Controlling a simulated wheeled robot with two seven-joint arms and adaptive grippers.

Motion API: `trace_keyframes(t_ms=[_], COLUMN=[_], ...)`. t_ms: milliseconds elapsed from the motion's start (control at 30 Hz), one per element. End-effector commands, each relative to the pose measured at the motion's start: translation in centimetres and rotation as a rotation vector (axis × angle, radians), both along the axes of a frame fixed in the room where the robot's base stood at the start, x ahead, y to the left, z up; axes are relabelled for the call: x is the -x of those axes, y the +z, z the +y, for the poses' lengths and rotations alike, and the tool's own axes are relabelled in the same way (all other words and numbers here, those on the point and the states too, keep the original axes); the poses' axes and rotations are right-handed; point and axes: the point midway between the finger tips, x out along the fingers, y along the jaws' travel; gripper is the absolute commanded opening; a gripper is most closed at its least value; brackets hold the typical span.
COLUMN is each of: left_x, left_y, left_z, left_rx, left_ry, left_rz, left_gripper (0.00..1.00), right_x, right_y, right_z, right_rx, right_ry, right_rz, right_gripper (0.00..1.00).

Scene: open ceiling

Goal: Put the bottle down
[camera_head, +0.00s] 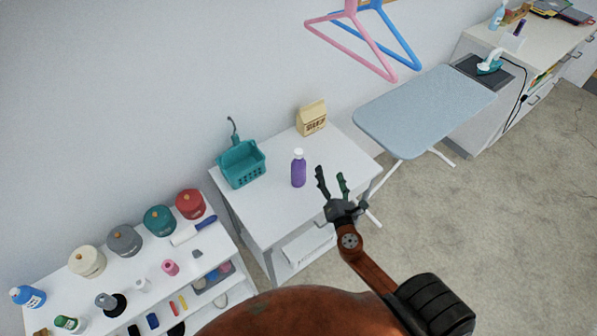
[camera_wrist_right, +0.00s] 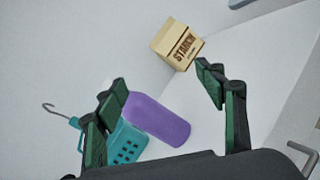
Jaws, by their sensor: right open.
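A purple bottle (camera_head: 298,172) with a white cap stands upright on the white table (camera_head: 262,208), right of the teal basket. My right gripper (camera_head: 331,184) is open and empty, just right of the bottle in the head view. In the right wrist view the purple bottle (camera_wrist_right: 158,120) shows beyond the open fingers of the right gripper (camera_wrist_right: 162,90), nearer the left finger. The fingers do not close on it. My left gripper is not seen.
A teal basket (camera_head: 241,165) and a starch box (camera_head: 311,118) stand on the same table. A lower shelf with several canisters (camera_head: 124,240) is at left. A blue ironing board (camera_head: 425,110) is at right, and pink and blue hangers (camera_head: 352,36) hang above.

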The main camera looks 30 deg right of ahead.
Motion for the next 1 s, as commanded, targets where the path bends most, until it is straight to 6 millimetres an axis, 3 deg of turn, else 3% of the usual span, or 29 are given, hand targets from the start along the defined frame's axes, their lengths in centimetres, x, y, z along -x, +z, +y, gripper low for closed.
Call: trace_keyframes(t_ms=[200,300,1000], left_x=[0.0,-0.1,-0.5], left_y=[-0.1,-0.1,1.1], left_z=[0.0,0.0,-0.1], left_rx=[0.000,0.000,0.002], left_ry=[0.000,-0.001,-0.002], left_rz=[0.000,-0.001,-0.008], left_gripper=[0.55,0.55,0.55], right_x=[-3.2,-3.8,-11.5], right_y=[-1.5,-2.3,-2.1], right_z=[4.8,5.8,5.8], right_rx=[0.467,0.577,0.615], right_ry=[0.201,0.245,0.261], right_rz=[0.118,0.149,0.160], right_gripper=[0.64,0.64,0.64])
